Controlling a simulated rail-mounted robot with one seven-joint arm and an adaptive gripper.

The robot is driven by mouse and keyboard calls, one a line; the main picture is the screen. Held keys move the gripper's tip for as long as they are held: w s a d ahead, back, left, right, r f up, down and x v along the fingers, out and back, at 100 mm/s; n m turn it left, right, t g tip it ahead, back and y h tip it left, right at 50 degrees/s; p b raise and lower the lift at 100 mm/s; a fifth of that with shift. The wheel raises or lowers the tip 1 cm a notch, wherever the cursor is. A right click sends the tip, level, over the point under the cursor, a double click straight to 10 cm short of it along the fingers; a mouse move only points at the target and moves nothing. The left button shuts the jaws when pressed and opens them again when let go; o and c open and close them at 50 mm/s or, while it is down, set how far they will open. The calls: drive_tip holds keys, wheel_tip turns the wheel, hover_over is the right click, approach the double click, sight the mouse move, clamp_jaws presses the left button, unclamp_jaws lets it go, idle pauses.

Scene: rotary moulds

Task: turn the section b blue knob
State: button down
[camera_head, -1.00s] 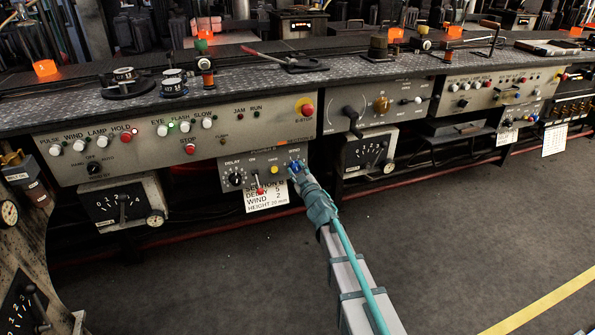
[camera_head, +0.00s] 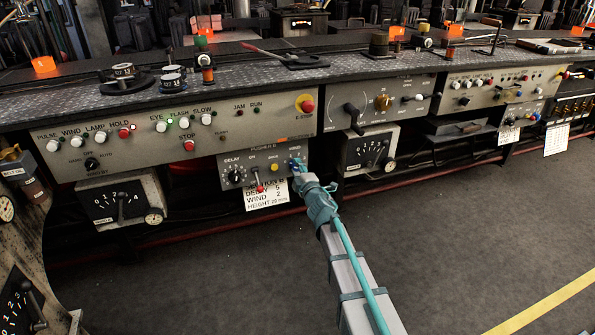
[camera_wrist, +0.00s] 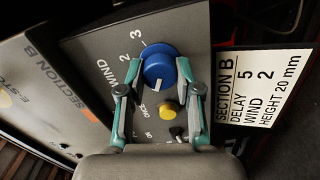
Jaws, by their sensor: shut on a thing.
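The blue knob (camera_wrist: 158,62) sits on the section B panel (camera_wrist: 90,60) beside the word WIND, with the numbers 2 and 3 showing near it. A white mark on its face lies toward the bottom of the wrist picture. My gripper (camera_wrist: 159,70) has one finger on each side of the knob and is shut on it. In the head view my gripper (camera_head: 298,166) is at the right end of the small panel (camera_head: 255,160) and mostly hides the knob.
A yellow button (camera_wrist: 168,108) and a dark toggle lie close to the knob. A white card (camera_wrist: 262,88) reads SECTION B, DELAY 5, WIND 2, HEIGHT 20 mm. A black delay dial (camera_head: 235,177) and a red-tipped lever (camera_head: 259,188) are left of my gripper. The floor in front is clear.

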drive_tip(key=shift+n, duration=0.5)
drive_tip(key=c, duration=0.8)
unclamp_jaws()
drive_tip(key=shift+s, duration=0.15)
drive_tip(key=v, duration=1.2)
